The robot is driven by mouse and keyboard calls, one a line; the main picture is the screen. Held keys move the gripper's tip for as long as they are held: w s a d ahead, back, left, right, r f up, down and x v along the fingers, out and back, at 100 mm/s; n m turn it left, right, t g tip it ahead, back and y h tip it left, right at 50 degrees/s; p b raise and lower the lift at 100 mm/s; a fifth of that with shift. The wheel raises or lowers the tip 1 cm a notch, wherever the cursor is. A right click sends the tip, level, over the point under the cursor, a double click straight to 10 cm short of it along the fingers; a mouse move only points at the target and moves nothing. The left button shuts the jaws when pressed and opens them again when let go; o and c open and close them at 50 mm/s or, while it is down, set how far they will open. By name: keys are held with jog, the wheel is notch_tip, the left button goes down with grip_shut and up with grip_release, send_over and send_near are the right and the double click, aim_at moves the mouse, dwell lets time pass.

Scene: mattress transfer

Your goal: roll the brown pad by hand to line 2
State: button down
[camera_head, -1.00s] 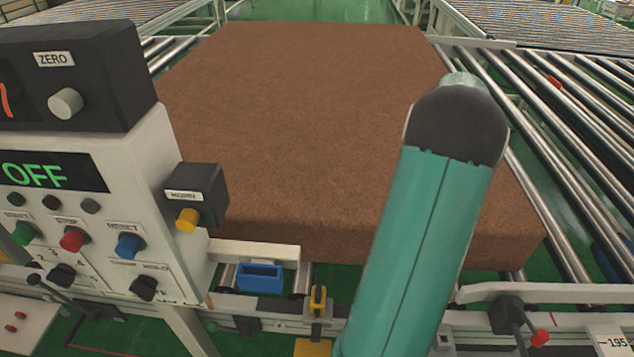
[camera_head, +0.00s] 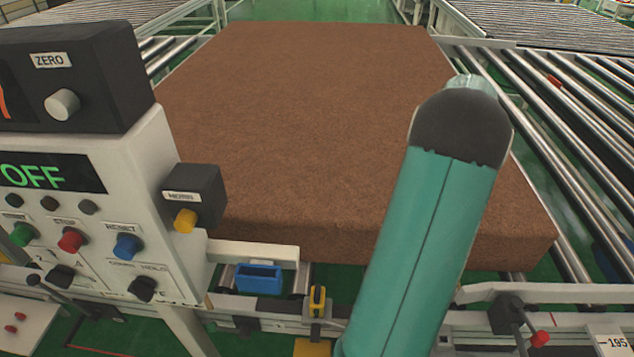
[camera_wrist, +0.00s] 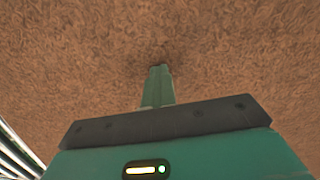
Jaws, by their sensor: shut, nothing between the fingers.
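The brown pad (camera_head: 300,110) is a large thick block lying flat on metal rollers in the head view. Its front right corner sticks out to the right of my arm. In the wrist view the pad's fibrous surface (camera_wrist: 80,70) fills most of the picture. My gripper (camera_wrist: 160,70) is shut and empty, with its fingertips at the pad's surface; a small dark patch shows around the tips, and they seem to touch it.
A control panel (camera_head: 90,190) with an OFF display, knobs and coloured buttons stands at the left front. Bare rollers (camera_head: 560,130) run along the right. A white rail (camera_head: 550,292) with a red-tipped lever (camera_head: 540,339) crosses the front. More conveyors lie behind.

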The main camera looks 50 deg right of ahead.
jog(key=shift+d+r, duration=0.2)
jog(key=shift+r, duration=0.05)
jog(key=shift+a+r, duration=0.2)
jog(key=shift+r, duration=3)
